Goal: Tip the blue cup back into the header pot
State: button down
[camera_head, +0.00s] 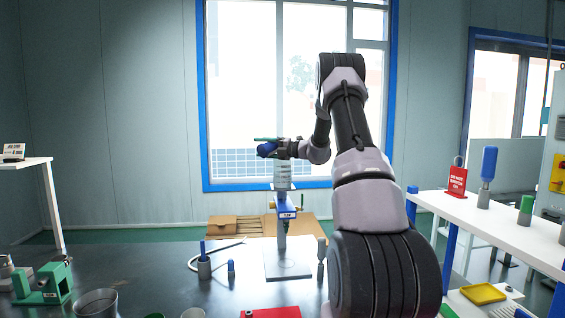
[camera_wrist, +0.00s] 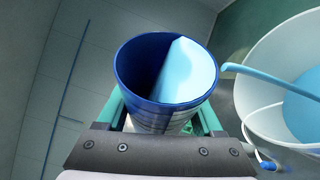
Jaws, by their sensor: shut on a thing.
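My gripper (camera_head: 268,147) is shut on the blue cup (camera_head: 265,151), high above the bench. The cup is tilted in the wrist view (camera_wrist: 137,68), with green fingers on both sides of it. Light blue liquid (camera_wrist: 190,72) fills its right side up to the lip. A light blue strand (camera_wrist: 265,80) runs from the lip across the opening of the header pot (camera_wrist: 246,80); it looks like a pouring stream. Light blue liquid stands in the pot. The pot (camera_head: 283,176) is a pale, ringed vessel on a post, just below the cup in the head view.
The post rises from a grey plate (camera_head: 287,262) on the dark bench. A curved hose and small blue-topped bottles (camera_head: 204,262) stand left of it. A green device (camera_head: 42,284) is at far left. A white shelf (camera_head: 500,222) with bottles and a red tag is at right.

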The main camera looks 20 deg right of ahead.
jog(key=shift+w+d+r+m, duration=0.1)
jog(key=shift+d+r+m, duration=0.2)
jog(key=shift+r, duration=0.15)
jog(key=shift+w+d+r+m, duration=0.15)
jog(key=shift+r+m, duration=0.15)
jog(key=shift+r, duration=0.15)
dwell(0.5)
jog(key=shift+d+f+m+t+y+p, duration=0.15)
jog(key=shift+m+t, duration=0.15)
jog(key=shift+m, duration=0.2)
jog(key=shift+d+f+m+t+y+p, duration=0.15)
jog(key=shift+m+t, duration=0.15)
jog(key=shift+m, duration=0.2)
dwell(1.0)
